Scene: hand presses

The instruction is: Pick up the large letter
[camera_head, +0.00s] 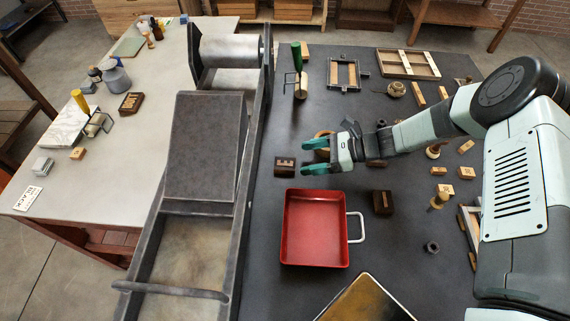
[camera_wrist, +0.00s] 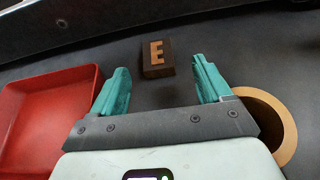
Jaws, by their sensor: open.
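In the head view this letter block (camera_head: 285,167) is left of my gripper (camera_head: 315,156), above the red tray. My gripper's teal fingers, also in the wrist view (camera_wrist: 161,90), are open and empty. The block lies ahead of the gap between them and seems untouched. Another dark letter block (camera_head: 383,202) lies right of the tray, and one more (camera_head: 131,103) lies on the left table.
The red tray (camera_head: 316,228) with a handle is close below my gripper; it shows at left in the wrist view (camera_wrist: 45,110). A tan ring (camera_wrist: 283,125) is beside my right finger. The press (camera_head: 205,150) stands left of the block. Small wooden blocks are scattered at right.

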